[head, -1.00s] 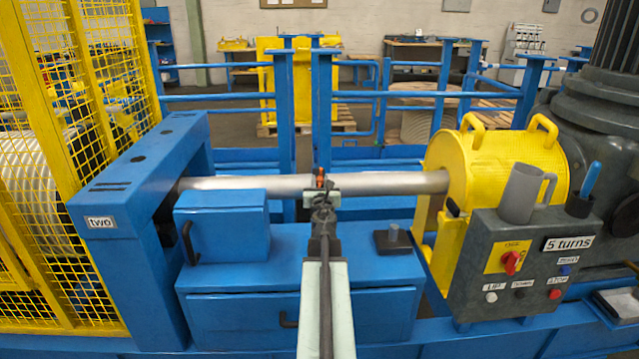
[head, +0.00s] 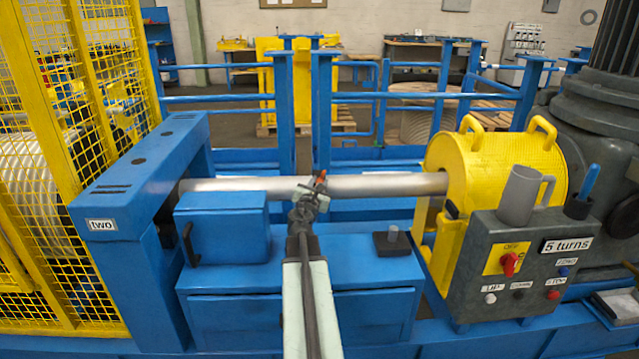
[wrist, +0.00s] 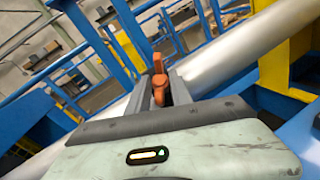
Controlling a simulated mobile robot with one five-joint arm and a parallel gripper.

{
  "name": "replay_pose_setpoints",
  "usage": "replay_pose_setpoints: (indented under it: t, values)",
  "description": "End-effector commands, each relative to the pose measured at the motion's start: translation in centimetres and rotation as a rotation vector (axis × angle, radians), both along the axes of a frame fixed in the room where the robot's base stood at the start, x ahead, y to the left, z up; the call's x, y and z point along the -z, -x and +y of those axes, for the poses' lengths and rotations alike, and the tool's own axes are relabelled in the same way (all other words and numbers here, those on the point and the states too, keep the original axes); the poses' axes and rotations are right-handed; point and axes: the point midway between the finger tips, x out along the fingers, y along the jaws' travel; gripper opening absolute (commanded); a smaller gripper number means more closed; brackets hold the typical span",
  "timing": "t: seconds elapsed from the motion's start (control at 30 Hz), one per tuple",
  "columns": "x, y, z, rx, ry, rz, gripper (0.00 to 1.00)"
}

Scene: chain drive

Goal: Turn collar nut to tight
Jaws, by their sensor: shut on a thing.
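My gripper (head: 316,186) is in front of the grey shaft (head: 390,186), near the middle of its length. It is shut on a small orange part (wrist: 158,82), which shows between the two fingers in the wrist view. The orange part also shows as a small tip (head: 321,176) at the shaft in the head view, tilted to the right. I cannot tell whether it belongs to the collar nut or is a loose piece. No nut shape is clear, and the fingers hide part of the place.
A blue frame labelled "two" (head: 101,224) stands at the left end of the shaft, a yellow guard (head: 510,170) at the right. A grey panel (head: 530,265) with buttons carries a mug (head: 521,194). A blue box (head: 222,228) and a dark block (head: 392,242) sit below the shaft.

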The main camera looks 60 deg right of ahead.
Motion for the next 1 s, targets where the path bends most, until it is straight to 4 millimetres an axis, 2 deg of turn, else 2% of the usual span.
replay_pose_setpoints:
  t: [1.0]
  values:
    - [-1.10, -1.05, -0.26, 0.634, -0.366, -0.515, 0.00]
